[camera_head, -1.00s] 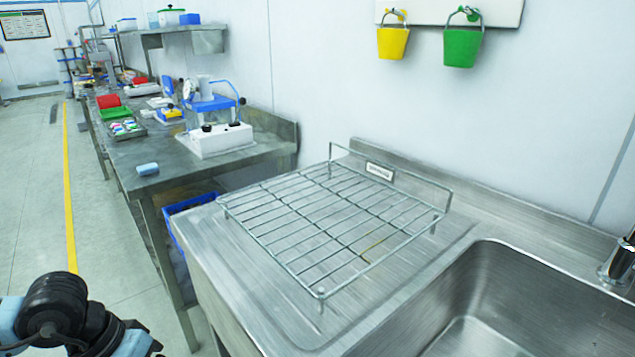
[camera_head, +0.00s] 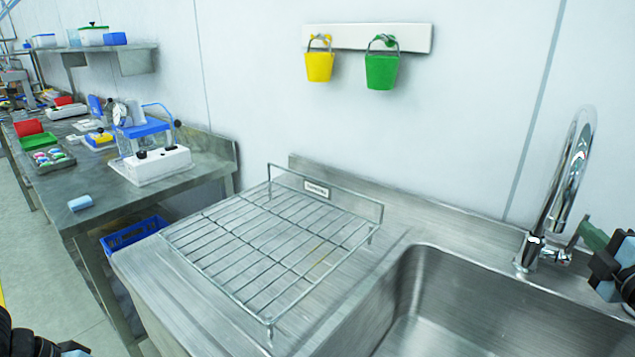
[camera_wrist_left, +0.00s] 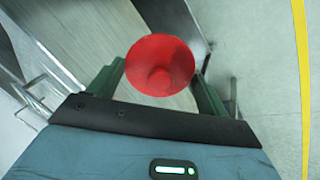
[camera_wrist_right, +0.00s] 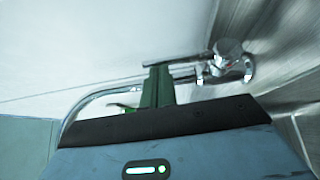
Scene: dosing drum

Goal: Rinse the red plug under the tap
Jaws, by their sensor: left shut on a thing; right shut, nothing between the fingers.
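The red plug (camera_wrist_left: 160,66) is round and flared and sits between the green fingers of my left gripper (camera_wrist_left: 158,82), which is shut on it. In the head view only part of my left arm shows at the lower left, and the plug is not seen there. The chrome tap (camera_head: 566,185) stands at the back right of the sink (camera_head: 480,300). My right gripper (camera_head: 590,236) is shut and empty beside the tap's base. In the right wrist view its closed green fingers (camera_wrist_right: 158,85) are at the tap's lever (camera_wrist_right: 180,61); I cannot tell if they touch.
A wire rack (camera_head: 270,240) stands on the drainboard left of the sink. A yellow bucket (camera_head: 319,66) and a green bucket (camera_head: 381,71) hang on the wall. A steel bench (camera_head: 120,205) with equipment stands at the left, with a blue crate (camera_head: 135,233) below.

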